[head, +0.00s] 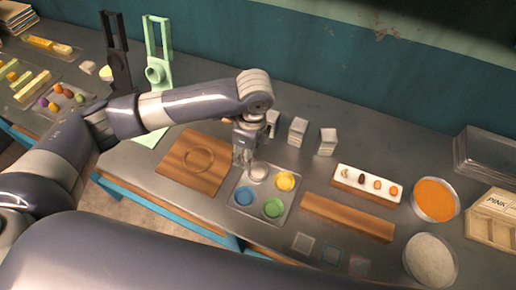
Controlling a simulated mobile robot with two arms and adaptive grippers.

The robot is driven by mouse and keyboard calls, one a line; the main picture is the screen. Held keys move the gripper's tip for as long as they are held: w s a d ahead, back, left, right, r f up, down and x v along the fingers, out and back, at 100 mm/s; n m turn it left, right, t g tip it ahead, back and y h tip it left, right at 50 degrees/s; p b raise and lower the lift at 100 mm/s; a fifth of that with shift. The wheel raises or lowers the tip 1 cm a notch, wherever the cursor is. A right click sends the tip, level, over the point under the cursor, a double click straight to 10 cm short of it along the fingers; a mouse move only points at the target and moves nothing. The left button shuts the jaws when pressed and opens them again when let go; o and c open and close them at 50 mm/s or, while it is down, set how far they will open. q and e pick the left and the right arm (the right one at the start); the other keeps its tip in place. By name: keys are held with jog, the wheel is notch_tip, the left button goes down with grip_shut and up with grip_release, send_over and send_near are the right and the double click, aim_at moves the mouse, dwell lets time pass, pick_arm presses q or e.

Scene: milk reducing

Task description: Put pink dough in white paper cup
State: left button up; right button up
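A clear square tray (238,207) holds round pieces of dough: blue (243,196), yellow (285,181) and green (273,207). A pale round thing (259,172) sits at the tray's back corner, partly behind my gripper; I cannot tell if it is the pink dough or an empty white cup. My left gripper (243,160) points down just above that back corner, beside the pale thing. Its fingers are small and dark here, so I cannot tell whether they are open or hold anything. My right gripper is not in view.
A wooden board (186,171) with a round groove lies left of the tray. Small white blocks (298,131) stand behind it. On the right are a wooden bar (346,216), a white tray (342,185), an orange-filled bowl (435,200), a white-filled bowl (430,259) and a box marked PINK (492,232).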

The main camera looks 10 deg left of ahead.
pick_arm(q)
jog(key=d+f+m, duration=0.1)
jog(key=m, duration=0.2)
jog(key=w+d+f+m+p, duration=0.1)
jog(key=m, duration=0.2)
jog(key=d+f+m+t, duration=0.1)
jog(key=m, duration=0.2)
jog(key=shift+w+d+f+h, duration=0.1)
jog(key=shift+w+f+h, duration=0.1)
jog(key=shift+w+h, duration=0.1)
notch_tip(320, 180, down, 3)
jog(key=b, duration=0.3)
jog(key=shift+f+b, duration=0.2)
jog(key=shift+b, duration=0.15)
jog(key=shift+f, duration=0.55)
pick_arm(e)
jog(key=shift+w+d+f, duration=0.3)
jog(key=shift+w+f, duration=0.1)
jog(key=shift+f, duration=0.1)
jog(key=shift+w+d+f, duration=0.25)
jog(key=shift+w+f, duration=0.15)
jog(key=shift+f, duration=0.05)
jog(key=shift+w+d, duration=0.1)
pick_arm(q)
jog(key=shift+p, duration=0.45)
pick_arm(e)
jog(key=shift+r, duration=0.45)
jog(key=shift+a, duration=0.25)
